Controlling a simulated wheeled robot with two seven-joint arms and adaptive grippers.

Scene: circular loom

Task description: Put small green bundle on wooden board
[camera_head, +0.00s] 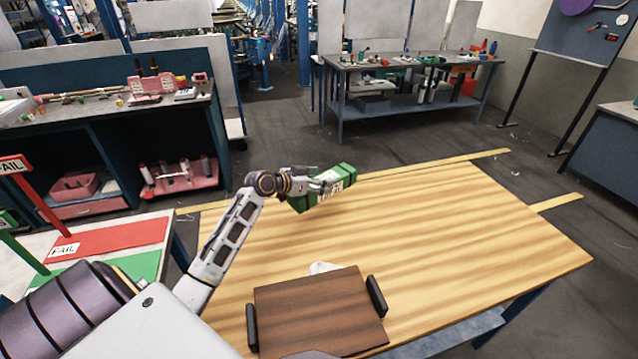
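The small green bundle (342,177) has a white label and shows at the far left part of the light wooden table. My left gripper (322,186) reaches it from the left. Its fingers lie across the bundle and appear closed on it, covering part of it. Whether the bundle touches the table is hard to tell. The wooden board (318,312) is dark brown with black handles on its left and right sides. It lies on the table's near side, nearer to me than the bundle, and its top looks bare. My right gripper is not in view.
The striped table top (460,235) is clear right of the board. A small white item (322,268) sits at the board's far edge, partly hidden. At left is a table with red (115,238) and green panels and FAIL signs. Workbenches stand behind.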

